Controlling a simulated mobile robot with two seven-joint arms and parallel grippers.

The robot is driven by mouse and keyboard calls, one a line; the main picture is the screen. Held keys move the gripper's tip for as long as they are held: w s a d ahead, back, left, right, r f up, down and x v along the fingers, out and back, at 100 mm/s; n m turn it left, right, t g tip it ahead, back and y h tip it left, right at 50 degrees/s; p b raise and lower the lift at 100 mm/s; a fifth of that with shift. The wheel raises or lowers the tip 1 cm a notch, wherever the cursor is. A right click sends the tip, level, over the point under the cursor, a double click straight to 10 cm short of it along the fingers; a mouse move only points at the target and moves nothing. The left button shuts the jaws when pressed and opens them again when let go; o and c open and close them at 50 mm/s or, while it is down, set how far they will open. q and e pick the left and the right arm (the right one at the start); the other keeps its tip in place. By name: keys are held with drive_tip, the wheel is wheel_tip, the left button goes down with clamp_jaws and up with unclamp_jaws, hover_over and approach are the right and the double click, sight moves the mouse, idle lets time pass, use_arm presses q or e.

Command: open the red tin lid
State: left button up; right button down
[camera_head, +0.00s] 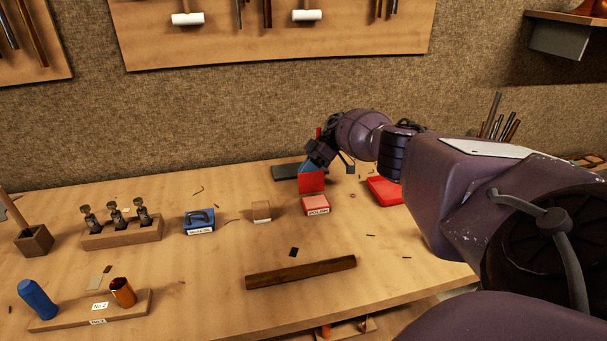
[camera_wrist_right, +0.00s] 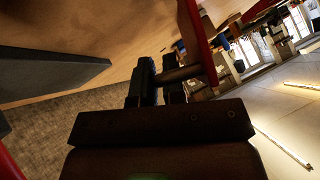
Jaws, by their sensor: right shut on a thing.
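The red tin (camera_head: 316,210), with a "POLISH" label on its front, stands on the bench near the middle. Its red lid (camera_head: 312,184) stands steeply up at the tin's back edge, so the tin is open and pale pink shows inside. My right gripper (camera_head: 319,155) is just behind and above the raised lid. In the right wrist view its fingers (camera_wrist_right: 158,84) are shut on a short dark bar that meets a red panel (camera_wrist_right: 197,42), apparently the lid and its handle. The fingertips are partly hidden in the head view. My left gripper is not in view.
A wooden rod (camera_head: 301,272) lies in front. My right arm covers the bench's right side.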

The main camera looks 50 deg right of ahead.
drive_tip(key=shift+f, duration=0.15)
drive_tip(key=c, duration=1.5)
unclamp_jaws()
drive_tip(key=shift+d+r, duration=0.4)
drive_tip(key=shift+d, duration=0.05)
drive_tip(key=shift+b+v, duration=1.7)
drive_tip(key=shift+v, duration=3.15)
